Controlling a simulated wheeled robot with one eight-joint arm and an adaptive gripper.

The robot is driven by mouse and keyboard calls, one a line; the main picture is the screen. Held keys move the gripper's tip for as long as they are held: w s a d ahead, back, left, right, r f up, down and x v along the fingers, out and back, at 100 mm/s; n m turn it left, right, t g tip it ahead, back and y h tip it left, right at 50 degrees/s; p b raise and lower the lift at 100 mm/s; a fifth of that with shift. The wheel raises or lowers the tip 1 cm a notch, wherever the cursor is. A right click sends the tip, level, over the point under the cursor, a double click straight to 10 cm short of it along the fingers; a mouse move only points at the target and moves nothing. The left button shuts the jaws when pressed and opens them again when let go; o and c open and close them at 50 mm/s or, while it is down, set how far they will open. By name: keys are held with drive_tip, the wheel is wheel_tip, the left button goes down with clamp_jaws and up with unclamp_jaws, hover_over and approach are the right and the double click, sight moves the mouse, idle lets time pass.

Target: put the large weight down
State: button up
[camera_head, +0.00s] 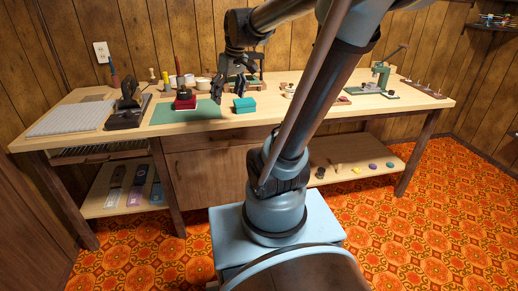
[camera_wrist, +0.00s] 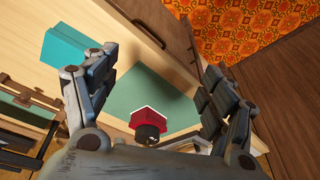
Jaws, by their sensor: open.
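My gripper (camera_head: 229,88) is above the workbench, at the right end of the green mat, its fingers spread and nothing between them. It also shows open in the wrist view (camera_wrist: 160,62). A red block (camera_head: 185,103) stands on the green mat (camera_head: 163,114), left of my gripper. A dark round piece (camera_head: 184,93) rests on top of it; the wrist view shows this piece too (camera_wrist: 147,134). It may be the large weight, but I cannot tell for sure. A teal block (camera_head: 244,105) sits right of the mat, apart from my fingers.
A dark tool (camera_head: 127,107) and a grey ribbed board (camera_head: 72,118) are at the bench's left. Spools and cups (camera_head: 190,81) stand behind the mat. A green machine (camera_head: 379,77) is at the right. My arm crosses in front of the bench.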

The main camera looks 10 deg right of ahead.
drive_tip(key=s+d+f+m+h, duration=0.1)
drive_tip(key=s+d+f+m, duration=0.2)
drive_tip(key=s+f, duration=0.4)
drive_tip(key=s+d+f+m, duration=0.2)
drive_tip(key=s+d+f, duration=0.2)
drive_tip(key=s+f, duration=0.3)
drive_tip(key=s, duration=0.3)
drive_tip(key=shift+s+d+m+h, duration=0.2)
drive_tip(key=shift+d+m+h, duration=0.05)
drive_tip(key=shift+m+h, duration=0.15)
drive_tip(key=shift+w, duration=0.1)
drive_tip(key=shift+w+f, duration=0.15)
drive_tip(key=shift+w, duration=0.2)
